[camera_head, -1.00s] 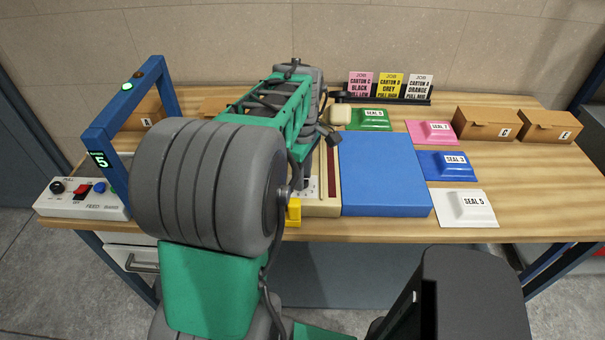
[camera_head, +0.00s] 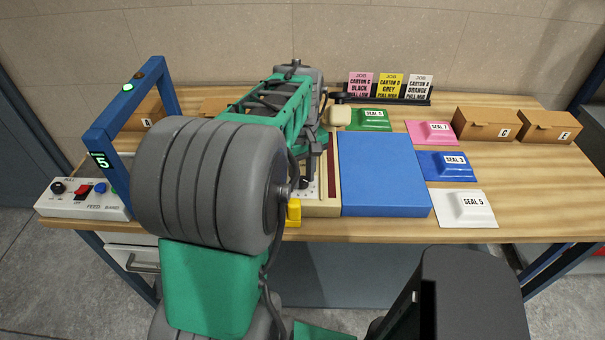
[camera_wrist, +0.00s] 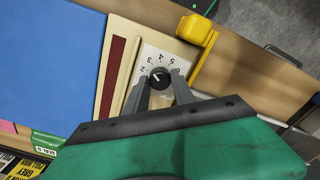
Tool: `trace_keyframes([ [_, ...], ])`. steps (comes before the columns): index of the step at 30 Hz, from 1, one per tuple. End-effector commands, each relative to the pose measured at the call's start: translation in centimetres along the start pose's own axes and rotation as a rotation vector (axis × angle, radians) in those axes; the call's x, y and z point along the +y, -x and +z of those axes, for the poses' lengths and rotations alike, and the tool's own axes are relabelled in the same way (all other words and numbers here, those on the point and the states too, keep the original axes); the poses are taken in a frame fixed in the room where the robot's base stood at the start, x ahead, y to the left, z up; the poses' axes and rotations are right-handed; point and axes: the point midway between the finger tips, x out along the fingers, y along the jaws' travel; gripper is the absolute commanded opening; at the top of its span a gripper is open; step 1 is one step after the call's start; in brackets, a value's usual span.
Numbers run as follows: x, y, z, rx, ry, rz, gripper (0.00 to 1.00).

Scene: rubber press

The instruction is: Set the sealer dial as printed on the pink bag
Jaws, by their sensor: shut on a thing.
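The pink bag (camera_head: 432,132) lies flat on the table at the right. Its label reads SEAL and a small digit that looks like 2. The sealer (camera_head: 322,207) has a cream body, and its dial (camera_wrist: 159,77) is a black knob on a white plate with printed numbers; 2 to 5 can be made out in the wrist view. The knob's white mark seems to point to the upper left, near 2 and 3; the exact number is unclear. My gripper (camera_wrist: 160,76) is shut on the dial, one finger on each side. In the head view my arm partly hides the sealer.
A blue pad (camera_head: 382,175) adjoins the sealer, and a yellow part (camera_wrist: 203,32) sticks out at its front edge. Green, blue and white bags lie right, with cartons (camera_head: 485,125) behind. A blue frame (camera_head: 118,120) stands left. Job cards (camera_head: 390,86) stand at the back.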

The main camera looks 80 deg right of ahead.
Motion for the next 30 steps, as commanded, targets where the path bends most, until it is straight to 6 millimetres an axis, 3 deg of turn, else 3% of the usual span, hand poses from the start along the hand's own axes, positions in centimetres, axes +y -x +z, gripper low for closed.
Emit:
trace_keyframes([
  [30, 0.0, 0.1, -0.03, 0.001, -0.963, 0.0, 0.0],
])
